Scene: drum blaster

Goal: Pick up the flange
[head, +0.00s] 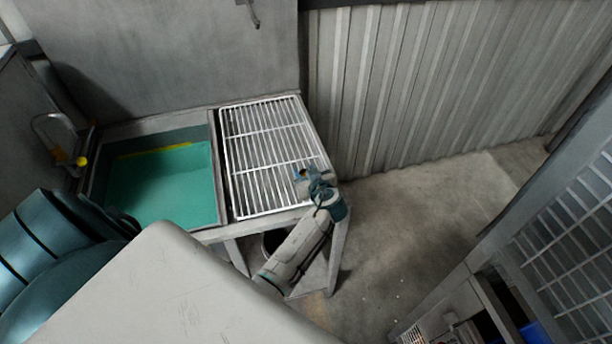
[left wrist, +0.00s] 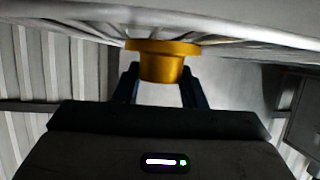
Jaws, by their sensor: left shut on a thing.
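The flange (left wrist: 162,62) is a gold-coloured, short round piece with a wider rim, seen in the left wrist view. My left gripper (left wrist: 160,80) is shut on it, with one dark finger on each side of its narrower body. The rim lies beyond the fingertips, close to pale bars at the top of that view. In the head view my left gripper (head: 309,178) is over the front right corner of the white wire rack (head: 262,150). I cannot make out the flange there. Whether it touches the rack is unclear. My right gripper is not in view.
A sink basin with a green inside (head: 170,185) is left of the rack, with a tap (head: 62,132) at its far left. A corrugated wall (head: 430,75) stands behind. The concrete floor (head: 415,225) right of the rack is clear. A grey shelf frame (head: 480,265) stands at right.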

